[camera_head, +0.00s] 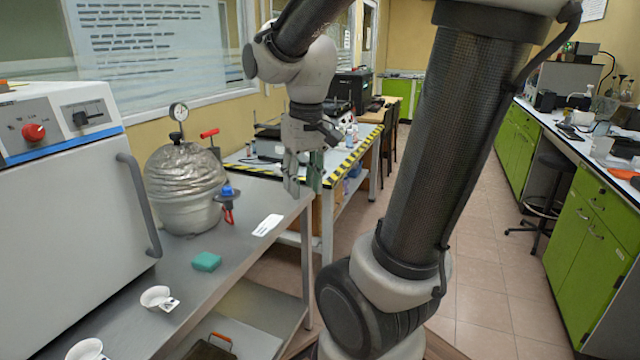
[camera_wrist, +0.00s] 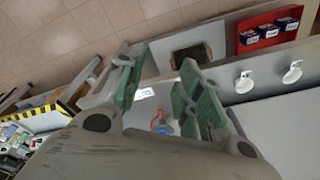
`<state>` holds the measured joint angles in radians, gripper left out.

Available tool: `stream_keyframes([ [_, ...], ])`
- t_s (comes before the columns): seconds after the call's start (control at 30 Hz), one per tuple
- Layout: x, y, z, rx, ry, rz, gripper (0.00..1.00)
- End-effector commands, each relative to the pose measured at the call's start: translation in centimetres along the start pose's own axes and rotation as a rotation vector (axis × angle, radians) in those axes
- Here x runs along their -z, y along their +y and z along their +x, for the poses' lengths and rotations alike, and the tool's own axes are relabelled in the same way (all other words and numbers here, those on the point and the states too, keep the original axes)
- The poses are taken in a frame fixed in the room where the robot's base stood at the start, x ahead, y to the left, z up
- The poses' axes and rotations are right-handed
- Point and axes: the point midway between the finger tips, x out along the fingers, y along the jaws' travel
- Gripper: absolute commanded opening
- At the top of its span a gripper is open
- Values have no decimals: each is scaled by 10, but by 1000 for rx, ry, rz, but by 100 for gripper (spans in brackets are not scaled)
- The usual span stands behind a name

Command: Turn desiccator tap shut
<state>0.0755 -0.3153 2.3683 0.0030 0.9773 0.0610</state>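The desiccator (camera_head: 185,185) is a rounded silvery vessel with a dial gauge (camera_head: 179,112) on top, standing on the grey bench beside the white oven. At its right side is a tap with a blue top (camera_head: 228,189) and a red part (camera_head: 229,214) below. The blue and red tap also shows small in the wrist view (camera_wrist: 162,126), low between the fingers. My gripper (camera_head: 303,180) is above and to the right of the tap, pointing down, apart from it. In the wrist view its green-padded fingers (camera_wrist: 158,72) are spread with nothing between them. Whether the tap is turned is too small to tell.
A white oven (camera_head: 70,180) stands left of the desiccator. A red T-handle (camera_head: 209,133) rises behind it. A striped-edge table (camera_head: 345,165) stands behind.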

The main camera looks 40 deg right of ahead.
Motion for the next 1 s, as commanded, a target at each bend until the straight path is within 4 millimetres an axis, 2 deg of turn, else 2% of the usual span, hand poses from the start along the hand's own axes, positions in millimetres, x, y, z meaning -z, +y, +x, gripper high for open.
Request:
stream_keyframes([
  [0.23,-18,-1,-4,2,25,-47,36],
  [0.83,-19,-1,-4,2,27,-53,36],
  [0.9,-28,-1,0,2,19,-58,36],
  [1.0,-44,-2,-7,5,64,-75,36],
])
